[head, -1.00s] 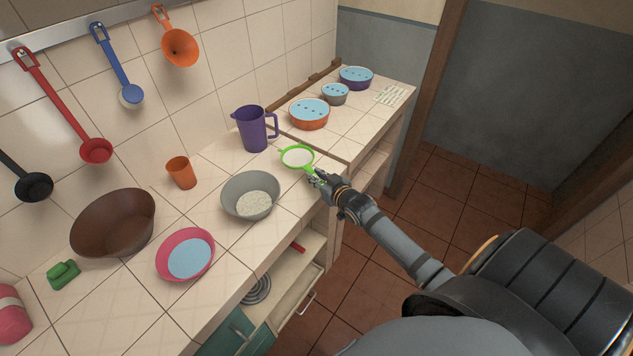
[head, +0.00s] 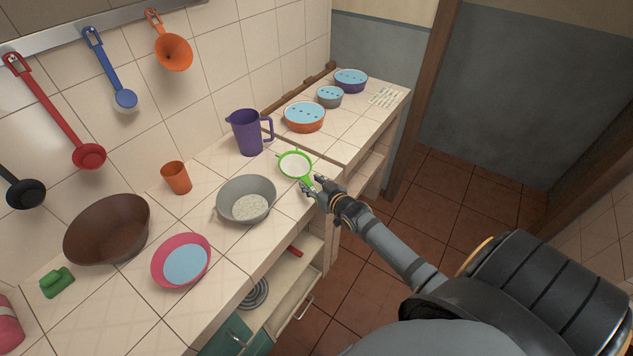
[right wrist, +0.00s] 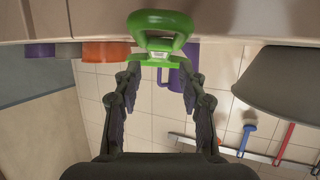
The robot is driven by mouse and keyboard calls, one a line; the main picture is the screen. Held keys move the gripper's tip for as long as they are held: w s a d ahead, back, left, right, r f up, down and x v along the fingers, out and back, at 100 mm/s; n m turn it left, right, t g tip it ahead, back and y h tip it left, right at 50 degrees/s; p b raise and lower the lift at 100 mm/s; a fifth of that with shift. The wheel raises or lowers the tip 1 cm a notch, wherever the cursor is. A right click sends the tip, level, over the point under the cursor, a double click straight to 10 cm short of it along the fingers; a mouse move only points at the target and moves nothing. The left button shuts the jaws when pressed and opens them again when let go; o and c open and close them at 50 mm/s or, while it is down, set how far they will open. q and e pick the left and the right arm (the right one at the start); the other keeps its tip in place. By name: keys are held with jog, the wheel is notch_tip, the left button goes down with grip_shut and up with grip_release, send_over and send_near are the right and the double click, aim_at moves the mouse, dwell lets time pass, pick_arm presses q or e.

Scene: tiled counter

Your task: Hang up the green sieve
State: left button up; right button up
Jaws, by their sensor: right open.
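The green sieve (head: 295,164) lies on the counter beside the purple jug, its round bowl away from me and its handle towards my right gripper. My right gripper (head: 311,187) is open at the handle end, near the counter's front edge. In the right wrist view, the looped green handle end (right wrist: 160,22) is just beyond the open fingertips (right wrist: 161,72), and nothing is clamped between them. The wall rail (head: 60,44) holds a red ladle (head: 88,156), a blue ladle (head: 125,98) and an orange funnel (head: 174,53). My left gripper is out of view.
The purple jug (head: 248,132) stands behind the sieve, and a grey bowl (head: 232,207) is to its left. An orange cup (head: 176,177), a brown bowl (head: 105,228) and a pink bowl (head: 160,262) are farther left. Lidded bowls, including an orange one (head: 305,124), stand at the back right.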

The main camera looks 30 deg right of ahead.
jog(key=p+v, duration=0.3)
jog(key=v, duration=0.9)
jog(key=shift+p, duration=0.3)
jog(key=s+d+f+g+h, duration=0.15)
jog(key=s+f, duration=0.35)
jog(key=f, duration=0.5)
jog(key=s+d+f+m+g, duration=0.1)
jog(key=s+d+f+g, duration=0.3)
jog(key=f, duration=0.5)
jog(key=s+d+f+g+h, duration=0.1)
jog(key=s+f+g, duration=0.1)
jog(key=s+f, duration=0.6)
jog(key=s+a+f+g+y, duration=0.1)
jog(key=s+a+f+g, duration=0.1)
jog(key=s+a+f, duration=0.4)
jog(key=s+a+f+n+g, duration=0.1)
jog(key=s+a+f+g, duration=0.2)
jog(key=s+f, duration=0.6)
jog(key=s+a, duration=0.2)
jog(key=s, duration=0.1)
jog(key=shift+s+a+f+y, duration=0.25)
jog(key=shift+s+a+y, duration=0.1)
